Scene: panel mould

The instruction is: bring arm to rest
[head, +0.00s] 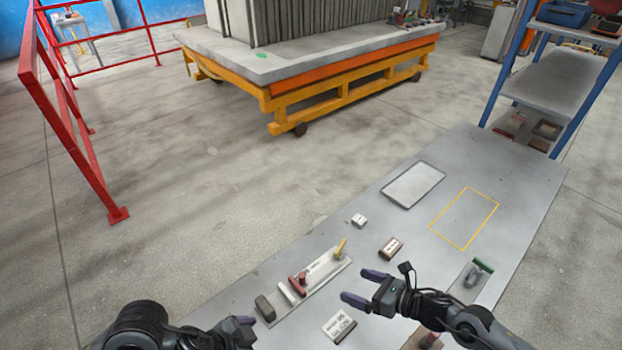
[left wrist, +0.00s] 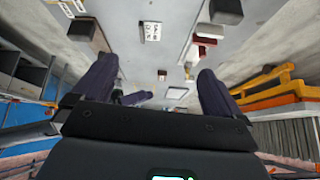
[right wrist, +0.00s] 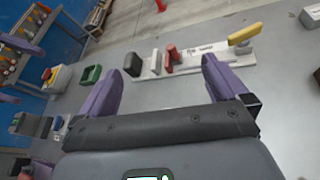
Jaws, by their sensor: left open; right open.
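My right gripper (head: 354,285) is open and empty above the grey table (head: 520,185), right of the white strip with the red and yellow handles. My left gripper (head: 245,322) is low in the head view, near the table's front left end, and only partly shows. In the left wrist view its fingers (left wrist: 157,67) are spread with nothing held between them.
The white strip (head: 325,268) carries a red handle (head: 298,283) and a yellow handle (head: 341,247). A labelled white block (head: 339,325), a brown-sided block (head: 391,248) and a small white block (head: 359,220) lie nearby. The yellow-outlined area (head: 465,218) is empty. A blue-posted shelf (head: 550,80) stands behind.

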